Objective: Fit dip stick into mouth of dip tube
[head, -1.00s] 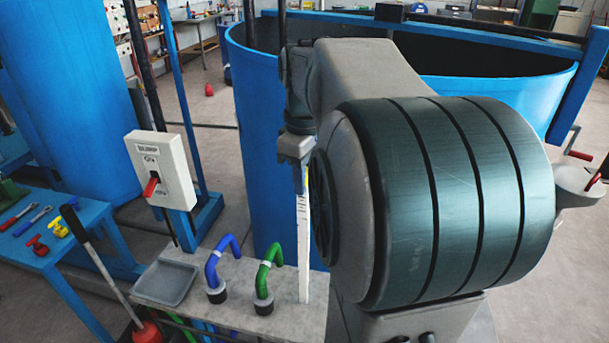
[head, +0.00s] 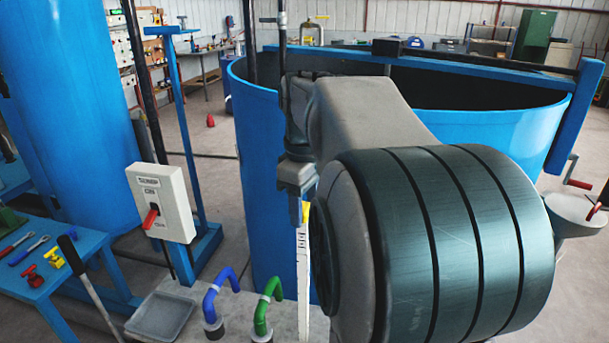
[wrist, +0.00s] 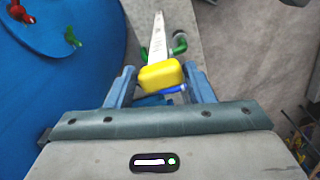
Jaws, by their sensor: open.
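The dip stick is a long white graduated strip (head: 303,262) with a yellow block handle (wrist: 161,75). In the head view it hangs or stands upright below my gripper (head: 304,205), in front of the big blue tank. In the wrist view the yellow handle lies between the two blue fingers of my gripper (wrist: 158,82), and the white strip (wrist: 158,40) runs away from it. The fingers are open around the handle. The stick's lower end is cut off or hidden now. I cannot make out the dip tube's mouth or whether the stick is in it.
The blue tank (head: 262,150) stands close behind the stick. Blue (head: 212,305) and green (head: 263,308) bent pipes rise from the grey slab (head: 237,300) to the left. A switch box (head: 160,203) and a grey tray (head: 160,316) stand further left. My arm blocks the right side.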

